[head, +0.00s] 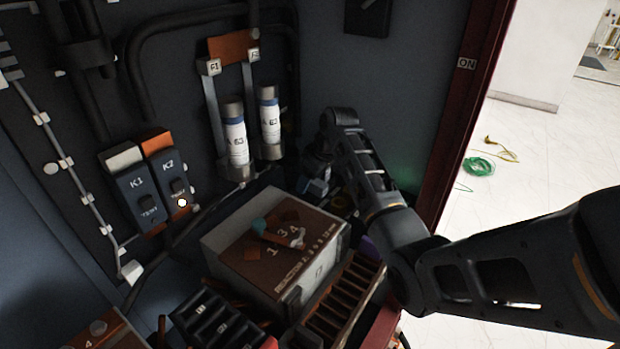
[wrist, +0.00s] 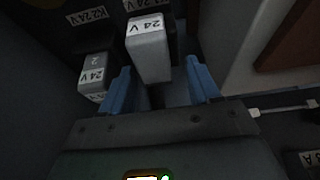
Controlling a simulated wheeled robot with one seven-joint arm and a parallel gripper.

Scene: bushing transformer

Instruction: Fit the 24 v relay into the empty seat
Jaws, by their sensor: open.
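A pale grey relay block labelled 24 V (wrist: 149,52) stands ahead of my gripper in the wrist view. My gripper (wrist: 158,68) is open, with one blue finger on each side of this block in the picture; I see no contact. A second grey block labelled 24 V (wrist: 95,76) is just left of the left finger. Dark sockets with white labels lie behind both blocks. In the head view my gripper (head: 316,187) is low at the back of the cabinet, partly hidden by my arm, and the relays there are hidden. I cannot make out an empty seat.
A white box with a brown top (head: 240,247) stands in front of my gripper. A slotted brown rack (head: 343,300) and a black tray (head: 215,325) are nearer. Modules K1 (head: 138,187) and K2 (head: 166,168) and two white fuses (head: 236,140) line the back wall.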

